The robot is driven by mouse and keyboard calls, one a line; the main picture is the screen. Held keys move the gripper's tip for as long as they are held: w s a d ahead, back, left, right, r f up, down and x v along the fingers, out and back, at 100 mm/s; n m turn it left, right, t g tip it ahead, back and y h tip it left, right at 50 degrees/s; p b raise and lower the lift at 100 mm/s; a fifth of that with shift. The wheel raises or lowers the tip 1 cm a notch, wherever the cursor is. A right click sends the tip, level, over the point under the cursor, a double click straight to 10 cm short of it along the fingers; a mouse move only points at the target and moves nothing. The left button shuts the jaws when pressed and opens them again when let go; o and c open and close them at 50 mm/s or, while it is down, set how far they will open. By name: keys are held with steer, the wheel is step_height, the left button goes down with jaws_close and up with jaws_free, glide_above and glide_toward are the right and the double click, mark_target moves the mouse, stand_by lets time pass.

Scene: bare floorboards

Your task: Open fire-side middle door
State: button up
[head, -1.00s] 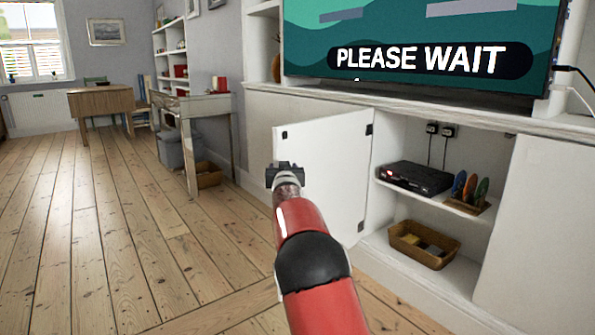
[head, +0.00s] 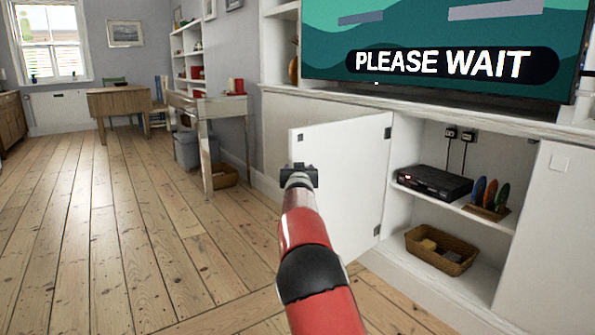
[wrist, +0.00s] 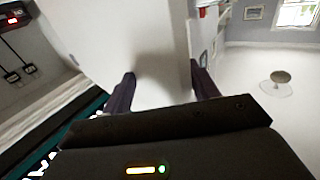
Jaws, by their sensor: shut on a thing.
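The white middle door (head: 345,180) of the low cabinet under the TV stands wide open, swung out to the left on its hinges. My gripper (head: 299,175) is at the door's free left edge, below its top corner. In the wrist view the white door panel (wrist: 150,40) runs between the two dark fingers of my gripper (wrist: 163,85), which is shut on it. My wrist hides part of the door's edge in the head view.
The open compartment holds a black box (head: 434,183), several coloured discs in a rack (head: 490,197) and a wicker basket (head: 440,250). A closed white panel (head: 550,240) is to the right. A desk (head: 207,115) stands at the left; the floor (head: 110,240) before it is clear.

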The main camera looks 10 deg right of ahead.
steer(key=shift+s+a+b, duration=0.2)
steer(key=shift+s+a, duration=0.05)
steer(key=shift+s, duration=1)
steer(key=shift+s+a+b, duration=0.2)
steer(key=shift+s, duration=1.1)
steer(key=shift+s+a+b, duration=0.2)
steer(key=shift+s+a, duration=0.05)
steer(key=shift+s, duration=1)
steer(key=shift+c, duration=0.3)
steer(key=shift+s, duration=0.1)
steer(key=s+d+r+g+y+p, duration=0.1)
steer(key=s+r+g+y+p, duration=0.15)
steer(key=s, duration=1.05)
steer(key=s+r+g+y+p, duration=0.1)
steer(key=s+r+g+p, duration=0.2)
steer(key=s, duration=0.9)
steer(key=s+a+f+n+g+p, duration=0.1)
steer(key=s+f+g, duration=0.2)
steer(key=s, duration=1.1)
steer(key=s+a+f+n+g+p, duration=0.1)
steer(key=s+f, duration=0.4)
steer(key=s, duration=1)
steer(key=shift+a+f+g+p, duration=0.25)
steer(key=shift+g+p, duration=0.4)
steer(key=shift+g, duration=0.6)
